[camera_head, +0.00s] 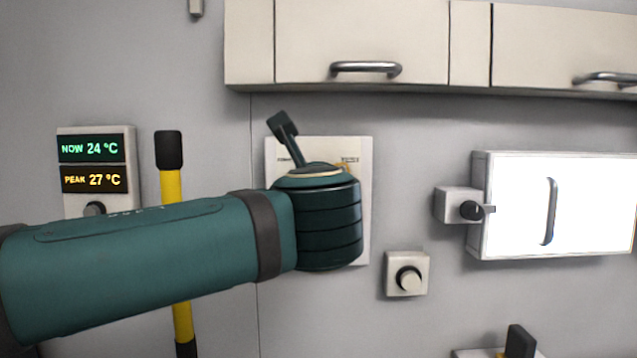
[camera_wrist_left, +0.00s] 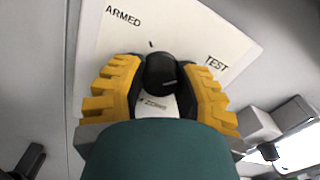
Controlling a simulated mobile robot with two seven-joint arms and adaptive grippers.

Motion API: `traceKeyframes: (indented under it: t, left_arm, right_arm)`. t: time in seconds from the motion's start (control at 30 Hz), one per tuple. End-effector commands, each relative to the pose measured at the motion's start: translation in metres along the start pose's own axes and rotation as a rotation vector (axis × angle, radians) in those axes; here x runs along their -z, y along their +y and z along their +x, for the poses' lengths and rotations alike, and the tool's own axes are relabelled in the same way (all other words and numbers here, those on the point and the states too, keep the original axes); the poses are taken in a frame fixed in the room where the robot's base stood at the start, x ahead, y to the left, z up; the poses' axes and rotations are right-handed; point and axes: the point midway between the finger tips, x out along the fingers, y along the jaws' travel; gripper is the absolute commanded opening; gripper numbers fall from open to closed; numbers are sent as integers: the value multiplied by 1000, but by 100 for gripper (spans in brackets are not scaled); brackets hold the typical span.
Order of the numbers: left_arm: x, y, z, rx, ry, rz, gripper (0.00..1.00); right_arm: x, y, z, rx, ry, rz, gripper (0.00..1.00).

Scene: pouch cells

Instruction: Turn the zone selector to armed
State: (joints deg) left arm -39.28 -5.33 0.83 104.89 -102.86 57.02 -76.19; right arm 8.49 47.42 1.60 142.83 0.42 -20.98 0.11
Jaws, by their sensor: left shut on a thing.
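The zone selector's plate (camera_head: 366,150) is on the wall behind my left arm, which hides most of it in the head view. In the left wrist view the white plate (camera_wrist_left: 185,25) reads ARMED at upper left and TEST at right. Part of the lower lettering is hidden. My right gripper is not in view.
A white cabinet (camera_head: 560,205) with a latch (camera_head: 472,210) is further right. Wall cupboards (camera_head: 360,40) hang above. A temperature display (camera_head: 95,165) and a yellow pole (camera_head: 172,185) are left.

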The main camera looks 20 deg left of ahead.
Motion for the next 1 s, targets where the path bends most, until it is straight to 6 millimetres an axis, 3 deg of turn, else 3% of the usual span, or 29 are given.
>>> traceKeyframes:
  t: [0.37,1.0]
  left_arm:
    - [3,1,0,-1,0,-132,0]
    - [3,1,0,0,-1,-719,0]
  right_arm:
    - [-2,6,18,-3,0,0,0]
    - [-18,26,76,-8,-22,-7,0]
